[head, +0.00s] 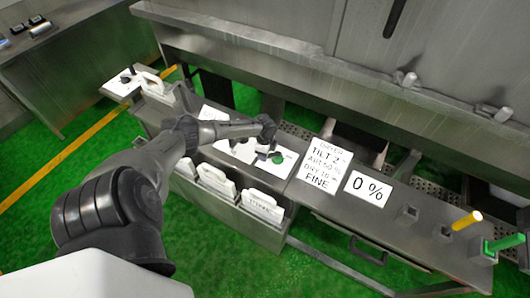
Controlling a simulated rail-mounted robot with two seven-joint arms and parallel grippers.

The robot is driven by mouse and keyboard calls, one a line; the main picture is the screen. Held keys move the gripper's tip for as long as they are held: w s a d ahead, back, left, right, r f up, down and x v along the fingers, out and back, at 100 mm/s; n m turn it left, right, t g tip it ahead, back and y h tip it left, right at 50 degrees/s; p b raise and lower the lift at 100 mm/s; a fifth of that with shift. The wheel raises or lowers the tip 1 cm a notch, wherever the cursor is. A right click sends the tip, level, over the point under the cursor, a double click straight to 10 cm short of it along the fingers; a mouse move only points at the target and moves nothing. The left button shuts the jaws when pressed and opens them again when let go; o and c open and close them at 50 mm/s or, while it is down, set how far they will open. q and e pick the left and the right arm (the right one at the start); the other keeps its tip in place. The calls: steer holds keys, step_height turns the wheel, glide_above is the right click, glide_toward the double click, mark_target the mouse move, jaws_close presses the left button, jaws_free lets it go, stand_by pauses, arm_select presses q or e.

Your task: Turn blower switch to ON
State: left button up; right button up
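A white control panel (232,152) lies on the steel console in the head view, with a green round control (277,158) and small dark marks on it. My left gripper (268,145) is directly over this panel, close to the green control. It covers part of the panel, and I cannot tell whether its fingers are open, shut or touching anything. A smaller white panel with a dark knob (126,78) is at the console's far left end. No blower label is readable, so I cannot tell which control is the blower switch. My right gripper is not in view.
White-handled bins (262,205) line the console front. A yellow handle (467,220) and a green handle (505,242) stick up at right. Large steel machinery rises behind.

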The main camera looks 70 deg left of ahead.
arm_select(q)
steer(key=shift+o, duration=0.2)
steer(key=shift+r, duration=0.2)
step_height(320, 180, up, 13)
steer(key=shift+r+p, duration=0.2)
steer(key=shift+p, duration=0.2)
stand_by(0.5)
